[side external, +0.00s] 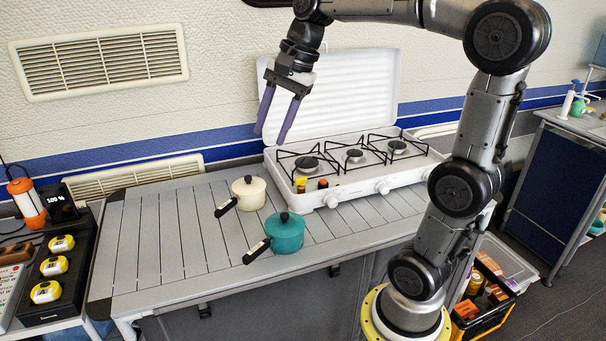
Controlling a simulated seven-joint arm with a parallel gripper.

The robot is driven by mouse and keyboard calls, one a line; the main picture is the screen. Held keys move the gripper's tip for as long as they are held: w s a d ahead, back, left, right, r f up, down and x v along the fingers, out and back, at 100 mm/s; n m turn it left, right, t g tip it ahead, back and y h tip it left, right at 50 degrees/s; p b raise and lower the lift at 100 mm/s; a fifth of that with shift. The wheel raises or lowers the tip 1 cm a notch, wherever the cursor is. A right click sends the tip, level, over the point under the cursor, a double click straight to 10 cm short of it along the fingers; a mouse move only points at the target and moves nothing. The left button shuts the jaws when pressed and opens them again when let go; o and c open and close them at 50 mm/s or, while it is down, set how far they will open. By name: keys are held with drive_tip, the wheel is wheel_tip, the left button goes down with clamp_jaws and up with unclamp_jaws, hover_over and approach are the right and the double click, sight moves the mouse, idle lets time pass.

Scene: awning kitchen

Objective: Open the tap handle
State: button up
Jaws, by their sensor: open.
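My gripper (270,137) is open and empty, with its two purple fingers pointing down. It hangs above the left end of the white stove and appears apart from everything. No tap handle can be made out clearly. A counter (570,122) at the far right holds a pale upright item (567,104) and a green item (579,106), both too small to identify. The stove (358,190) has three front knobs, among them a middle knob (383,188); my arm stands in front of the stove's right end.
A cream pot (250,192) and a teal pot (288,236) stand on the slatted table (165,240). A crate (485,318) sits low behind my base.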

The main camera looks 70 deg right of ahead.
drive_tip(key=w+d+f+m, duration=0.2)
drive_tip(key=w+d+m, duration=0.2)
drive_tip(key=d, duration=0.5)
drive_tip(key=m+y, duration=0.1)
drive_tip(key=m, duration=0.5)
hover_over(303, 177)
drive_tip(key=s+d, duration=0.4)
wheel_tip(303, 177, down, 11)
drive_tip(key=shift+g, duration=0.3)
drive_tip(key=x, duration=1.3)
drive_tip(key=shift+w+a+f, duration=0.1)
drive_tip(key=shift+w+a, duration=0.15)
drive_tip(key=shift+a, duration=0.2)
clamp_jaws()
